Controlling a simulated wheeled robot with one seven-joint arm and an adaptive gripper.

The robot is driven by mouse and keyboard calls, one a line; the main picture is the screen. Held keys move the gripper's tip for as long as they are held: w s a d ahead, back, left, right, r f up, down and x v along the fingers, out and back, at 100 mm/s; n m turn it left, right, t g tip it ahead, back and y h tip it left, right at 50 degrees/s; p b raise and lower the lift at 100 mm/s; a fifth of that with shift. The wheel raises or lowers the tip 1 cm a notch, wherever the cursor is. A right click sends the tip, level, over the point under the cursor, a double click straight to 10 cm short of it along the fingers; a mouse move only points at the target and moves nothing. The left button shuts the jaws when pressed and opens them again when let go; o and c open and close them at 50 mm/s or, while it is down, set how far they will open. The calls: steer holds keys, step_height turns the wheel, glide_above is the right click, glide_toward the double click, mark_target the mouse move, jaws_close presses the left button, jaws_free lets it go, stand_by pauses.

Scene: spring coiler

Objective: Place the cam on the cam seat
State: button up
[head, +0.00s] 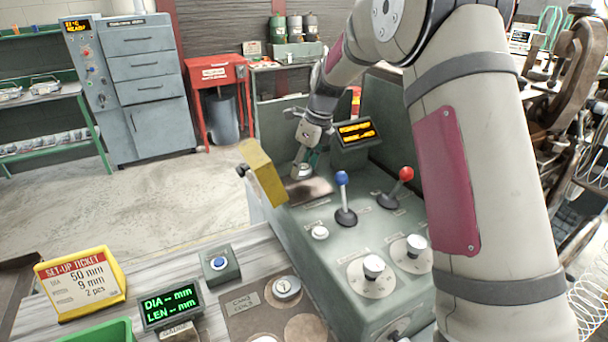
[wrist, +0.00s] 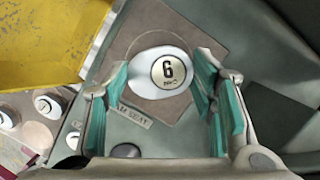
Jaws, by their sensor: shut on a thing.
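The cam (wrist: 160,72), a pale egg-shaped disc with a round label reading 6, is between the teal finger pads of my gripper (wrist: 162,95) in the wrist view. My gripper (head: 304,168) points down at the machine top in the head view, with the cam only partly visible. The cam seat (wrist: 130,110) is a brownish square plate with a "CAM SEAT" label beside it. It shows in the head view as a dark plate (head: 316,190). The cam is over the plate; I cannot tell whether it touches it. The plate's middle is hidden by the cam.
A yellow guard (head: 263,173) stands upright just left of the seat. A blue-knobbed lever (head: 343,195) and a red-knobbed lever (head: 402,180) stand to the right. A cam board (head: 245,322) with another cam (head: 286,287) lies on the bench in front. A display (head: 357,131) stands behind.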

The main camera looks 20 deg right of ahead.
mark_target(305, 169)
steer(key=shift+f, duration=1.7)
steer(key=shift+f, duration=0.1)
steer(key=o, duration=1.4)
steer(key=shift+o, duration=0.2)
